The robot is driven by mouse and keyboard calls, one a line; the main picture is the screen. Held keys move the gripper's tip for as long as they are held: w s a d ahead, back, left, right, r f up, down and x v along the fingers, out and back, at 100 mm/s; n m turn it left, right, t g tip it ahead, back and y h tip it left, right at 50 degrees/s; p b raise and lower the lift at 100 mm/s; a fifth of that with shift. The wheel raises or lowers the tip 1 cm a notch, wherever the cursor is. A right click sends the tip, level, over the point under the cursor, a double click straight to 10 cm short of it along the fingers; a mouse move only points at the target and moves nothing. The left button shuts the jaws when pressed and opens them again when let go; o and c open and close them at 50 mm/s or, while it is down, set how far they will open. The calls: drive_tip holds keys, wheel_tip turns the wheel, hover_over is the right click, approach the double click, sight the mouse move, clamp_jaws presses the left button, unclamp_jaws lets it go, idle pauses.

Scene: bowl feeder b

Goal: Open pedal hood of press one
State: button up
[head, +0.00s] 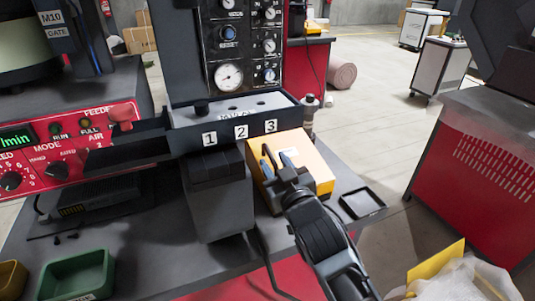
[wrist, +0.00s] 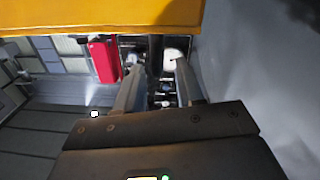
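The pedal hood appears to be the orange-yellow box-shaped cover (head: 316,163) on the dark bench, right of the station labelled 1, 2, 3. No label on it is readable. Its orange edge also fills the top of the wrist view (wrist: 100,17). My gripper (head: 271,160) is in front of the cover in the head view and hides part of its front and left side. In the wrist view my gripper's two fingers (wrist: 158,78) stand apart with nothing held between them, just below the orange edge. I cannot tell whether a finger touches it.
The dark press station (head: 215,115) with gauges above stands left of the cover. A black shallow tray (head: 362,203) lies to its right on the bench. A red feeder panel (head: 60,160) and a green bin (head: 77,275) are at left. A red cabinet (head: 480,165) stands across the aisle.

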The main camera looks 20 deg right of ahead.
drive_tip(key=shift+w+d, duration=0.15)
drive_tip(key=shift+w, duration=1.75)
drive_tip(key=shift+c, duration=0.4)
clamp_jaws()
